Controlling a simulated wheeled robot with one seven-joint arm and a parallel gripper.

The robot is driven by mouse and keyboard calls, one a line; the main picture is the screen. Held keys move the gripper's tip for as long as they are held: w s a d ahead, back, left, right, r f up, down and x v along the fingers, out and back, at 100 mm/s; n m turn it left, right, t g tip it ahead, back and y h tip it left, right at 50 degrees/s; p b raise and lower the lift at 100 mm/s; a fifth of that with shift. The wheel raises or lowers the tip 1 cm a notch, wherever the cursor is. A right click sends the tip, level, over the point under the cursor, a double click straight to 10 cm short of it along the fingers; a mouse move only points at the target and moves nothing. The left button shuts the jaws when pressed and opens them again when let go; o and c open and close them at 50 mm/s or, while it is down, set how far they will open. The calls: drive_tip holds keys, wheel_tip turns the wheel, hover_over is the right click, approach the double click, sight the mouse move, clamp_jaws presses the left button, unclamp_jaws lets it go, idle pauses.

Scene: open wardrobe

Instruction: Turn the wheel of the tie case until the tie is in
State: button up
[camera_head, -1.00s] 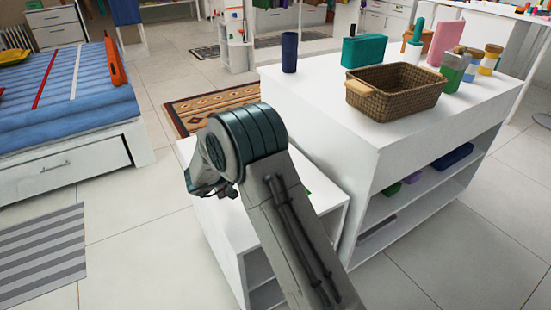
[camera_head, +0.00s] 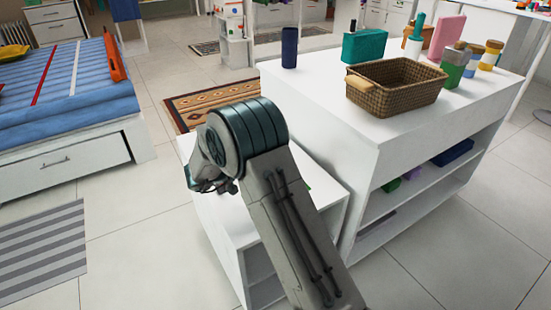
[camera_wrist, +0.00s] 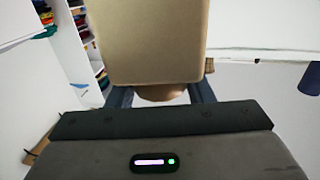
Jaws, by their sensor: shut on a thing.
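In the wrist view, a tan box-like body, seemingly the tie case (camera_wrist: 150,40), fills the upper middle close to the camera. Below its lower edge a rounded brown part, seemingly its wheel (camera_wrist: 162,92), shows between the dark blue fingers of my gripper (camera_wrist: 161,97). My gripper is shut on this part. The palm hides the fingertips' lower side. No tie can be made out. In the head view my own arm hides the gripper and the case.
A low white cabinet (camera_head: 238,262) stands below my arm. The higher white unit (camera_head: 325,110) beside it carries a wicker basket (camera_head: 398,98), a dark blue cup (camera_head: 290,48), a teal box (camera_head: 364,46) and several bottles. A bed (camera_head: 60,95) is at left; open floor lies between.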

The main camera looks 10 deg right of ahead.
drive_tip(key=o, duration=1)
drive_tip(key=shift+a, duration=0.1)
drive_tip(key=s+a+p, duration=0.1)
drive_tip(key=a+p, duration=0.2)
drive_tip(key=a, duration=1)
drive_tip(key=shift+s+a, duration=0.3)
